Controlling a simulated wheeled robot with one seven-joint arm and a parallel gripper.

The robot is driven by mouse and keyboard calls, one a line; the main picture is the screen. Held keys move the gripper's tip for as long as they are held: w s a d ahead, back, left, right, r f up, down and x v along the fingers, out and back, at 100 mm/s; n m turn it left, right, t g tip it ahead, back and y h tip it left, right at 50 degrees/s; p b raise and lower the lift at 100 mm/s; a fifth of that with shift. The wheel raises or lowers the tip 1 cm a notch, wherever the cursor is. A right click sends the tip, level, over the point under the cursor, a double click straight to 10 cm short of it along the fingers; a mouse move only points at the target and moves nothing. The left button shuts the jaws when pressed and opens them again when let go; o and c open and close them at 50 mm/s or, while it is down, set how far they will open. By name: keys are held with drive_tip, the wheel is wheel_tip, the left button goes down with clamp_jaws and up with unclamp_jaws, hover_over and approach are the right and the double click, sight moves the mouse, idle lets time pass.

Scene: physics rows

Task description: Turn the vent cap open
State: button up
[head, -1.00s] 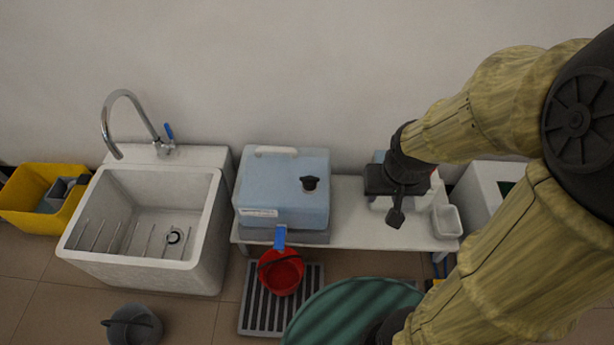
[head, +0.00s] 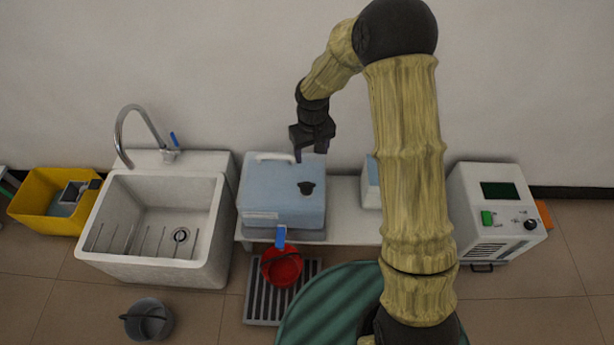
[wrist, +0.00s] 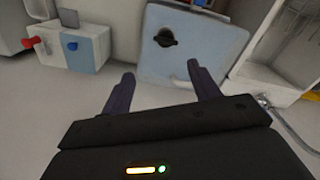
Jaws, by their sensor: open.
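The vent cap is a small black knob (head: 306,187) on top of a pale blue container (head: 262,190) with a white handle, which stands on a low white bench. In the wrist view the black cap (wrist: 165,38) shows beyond my fingertips, on the container's blue face (wrist: 205,45). My gripper (head: 311,154) is above the back right part of the container, apart from the cap. In the wrist view its two dark fingers (wrist: 160,78) are spread with nothing between them. A blue tap lever (head: 281,237) is at the container's front.
A red bucket (head: 282,266) is below the blue lever on a grey grate (head: 257,308). A white sink (head: 104,215) with a chrome faucet stands left. A white machine (head: 496,212) stands right. My arm hides part of the bench.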

drive_tip(key=shift+w+a+f, duration=0.55)
drive_tip(key=shift+a, duration=0.2)
drive_tip(key=shift+s, duration=0.15)
drive_tip(key=b, duration=0.4)
approach(306, 184)
drive_tip(key=f, duration=0.9)
drive_tip(key=shift+d+f, duration=0.2)
drive_tip(key=shift+d, duration=0.05)
drive_tip(key=shift+a+f, duration=0.2)
drive_tip(key=shift+f, duration=0.3)
drive_tip(key=shift+a, duration=0.1)
drive_tip(key=c, duration=0.7)
